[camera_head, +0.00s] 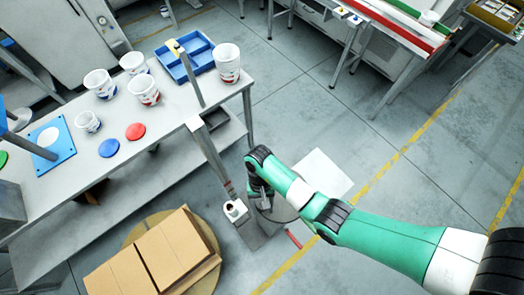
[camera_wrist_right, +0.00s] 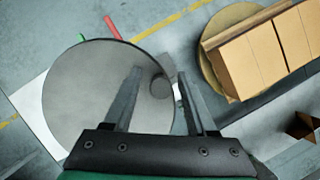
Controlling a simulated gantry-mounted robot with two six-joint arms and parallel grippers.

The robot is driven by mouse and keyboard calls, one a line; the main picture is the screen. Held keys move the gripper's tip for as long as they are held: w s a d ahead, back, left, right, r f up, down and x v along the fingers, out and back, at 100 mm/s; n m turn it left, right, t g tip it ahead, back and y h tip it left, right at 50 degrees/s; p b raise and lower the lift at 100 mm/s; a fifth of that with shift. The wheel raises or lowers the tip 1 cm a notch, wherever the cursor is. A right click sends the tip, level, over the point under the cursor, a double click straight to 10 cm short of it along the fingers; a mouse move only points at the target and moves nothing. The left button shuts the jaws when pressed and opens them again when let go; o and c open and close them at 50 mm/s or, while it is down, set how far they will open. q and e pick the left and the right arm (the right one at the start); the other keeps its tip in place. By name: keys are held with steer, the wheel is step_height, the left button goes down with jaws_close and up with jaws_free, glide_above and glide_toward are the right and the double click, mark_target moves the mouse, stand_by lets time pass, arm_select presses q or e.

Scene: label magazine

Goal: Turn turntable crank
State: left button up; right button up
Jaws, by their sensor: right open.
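A flat grey disc (camera_head: 284,207), likely the turntable, sits low beside the workbench, partly behind my right gripper. It fills the left half of the right wrist view (camera_wrist_right: 85,105). A small dark round piece (camera_wrist_right: 160,88), perhaps the crank's knob, shows near the disc's right edge, between my right fingers in the picture. My right gripper (camera_head: 264,198) points down over the disc; its spread fingers show in the wrist view (camera_wrist_right: 159,73). They look empty. I cannot tell whether they touch the dark piece. My left gripper is not in view.
A red bar (camera_head: 293,239) and a green bar (camera_wrist_right: 82,38) stick out by the disc. Cardboard boxes (camera_head: 165,252) lie on a round tan base.

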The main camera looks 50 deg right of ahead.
steer(key=shift+w+d+r, duration=0.1)
steer(key=shift+w+r, duration=0.05)
steer(key=shift+r, duration=0.15)
steer(key=p+v, duration=0.4)
steer(key=v, duration=0.2)
steer(key=shift+r, duration=0.4)
steer(key=shift+w+d, duration=0.1)
steer(key=shift+c, duration=0.2)
